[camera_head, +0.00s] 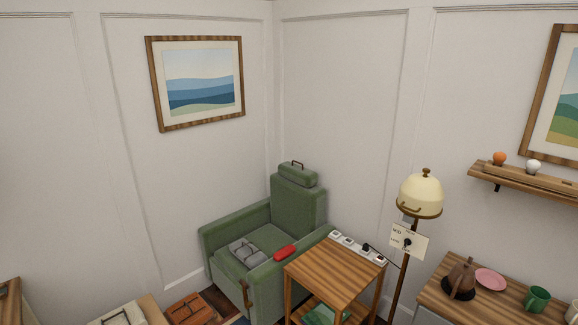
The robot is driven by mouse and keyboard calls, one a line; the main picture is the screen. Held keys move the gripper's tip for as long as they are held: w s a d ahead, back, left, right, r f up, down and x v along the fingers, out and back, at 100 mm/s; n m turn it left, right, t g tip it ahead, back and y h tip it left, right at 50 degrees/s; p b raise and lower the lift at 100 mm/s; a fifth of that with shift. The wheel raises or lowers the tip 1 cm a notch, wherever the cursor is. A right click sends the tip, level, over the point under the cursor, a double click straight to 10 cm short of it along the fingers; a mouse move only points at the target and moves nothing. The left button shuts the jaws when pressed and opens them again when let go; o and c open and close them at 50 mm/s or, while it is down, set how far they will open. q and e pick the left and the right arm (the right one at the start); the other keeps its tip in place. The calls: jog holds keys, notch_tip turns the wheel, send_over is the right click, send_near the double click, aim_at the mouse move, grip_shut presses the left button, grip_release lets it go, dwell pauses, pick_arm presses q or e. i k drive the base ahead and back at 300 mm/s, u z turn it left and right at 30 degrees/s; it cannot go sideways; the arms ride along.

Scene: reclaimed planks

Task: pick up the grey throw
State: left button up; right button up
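The grey throw (246,252) lies folded on the seat of the green armchair (228,222). A darker strap or handle seems to cross its top. A red object (284,252) lies at the right of the seat, by the armrest, close to the throw. Neither of my grippers is in the head view, so I cannot see how they stand to the throw.
A wooden side table (330,282) stands right of the armchair, with a power strip (358,248) along its back edge. A floor lamp (420,196) stands behind it.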

aim_at(252, 258)
jog(key=u, duration=0.55)
jog(key=i, duration=2.35)
jog(key=u, duration=0.55)
